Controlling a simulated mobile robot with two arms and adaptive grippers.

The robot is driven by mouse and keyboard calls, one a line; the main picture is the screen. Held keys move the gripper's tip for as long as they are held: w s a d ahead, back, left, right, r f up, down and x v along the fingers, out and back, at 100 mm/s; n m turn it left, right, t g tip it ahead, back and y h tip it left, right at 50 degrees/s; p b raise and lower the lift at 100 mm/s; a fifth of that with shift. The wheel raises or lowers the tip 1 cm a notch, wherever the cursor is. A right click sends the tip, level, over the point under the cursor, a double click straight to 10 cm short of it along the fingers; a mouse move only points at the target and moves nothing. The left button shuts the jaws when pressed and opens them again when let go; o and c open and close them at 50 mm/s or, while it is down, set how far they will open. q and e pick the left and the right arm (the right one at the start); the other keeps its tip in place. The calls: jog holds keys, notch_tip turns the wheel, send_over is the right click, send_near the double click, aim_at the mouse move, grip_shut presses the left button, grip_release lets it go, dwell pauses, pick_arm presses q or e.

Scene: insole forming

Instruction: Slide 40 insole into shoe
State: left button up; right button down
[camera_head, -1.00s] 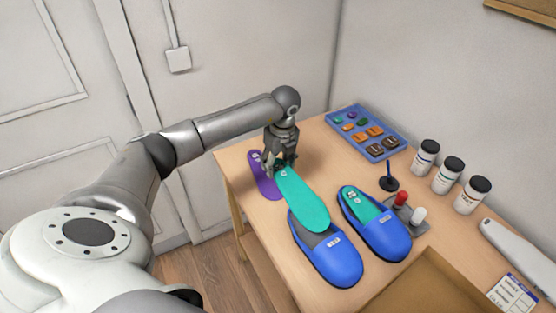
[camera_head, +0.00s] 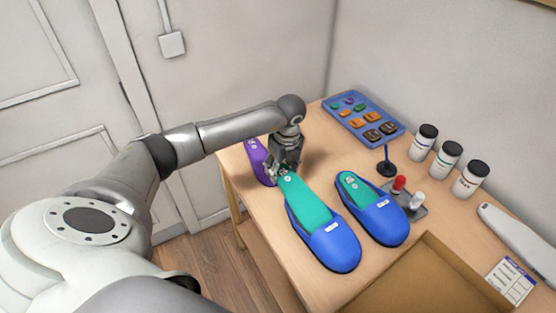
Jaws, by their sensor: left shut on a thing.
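My left gripper (camera_head: 284,170) is shut on the heel end of a teal insole (camera_head: 305,202). The insole's front part is inside the opening of the left blue shoe (camera_head: 334,248), hidden under its upper. The insole's heel end is at the shoe's back, at the fingertips. The right blue shoe (camera_head: 384,220) stands beside it with a teal insole (camera_head: 354,190) inside. A purple insole (camera_head: 258,160) lies on the table behind my left gripper, partly hidden by it. My right gripper is not in view.
A blue tray (camera_head: 338,107) with several small coloured pieces lies at the back. White jars (camera_head: 445,160) with black lids, a blue pen stand (camera_head: 387,167) and a holder with red and white handles (camera_head: 408,200) stand at right. An empty brown box (camera_head: 425,283) is in front.

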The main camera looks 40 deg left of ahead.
aim_at(299, 193)
pick_arm(q)
jog(key=shift+s+d+f+p, duration=0.1)
jog(key=shift+s+d+p, duration=0.15)
jog(key=shift+d, duration=0.4)
jog(key=shift+s+d+f+p, duration=0.1)
jog(key=shift+s+d+p, duration=0.1)
jog(key=shift+d, duration=0.5)
jog(key=shift+s+d+p, duration=0.25)
jog(key=shift+d, duration=0.4)
jog(key=shift+s+d+f, duration=0.2)
jog(key=shift+s+d, duration=0.05)
jog(key=shift+d, duration=0.4)
jog(key=shift+s+d+f, duration=0.2)
jog(key=shift+d+f, duration=0.05)
jog(key=shift+d, duration=0.45)
jog(key=shift+s+d+f, duration=0.2)
jog(key=shift+s+d, duration=0.05)
jog(key=shift+d, duration=0.4)
jog(key=o, duration=0.9)
jog(key=r, duration=0.8)
jog(key=d+r, duration=0.1)
jog(key=r, duration=0.3)
jog(key=shift+s, duration=0.15)
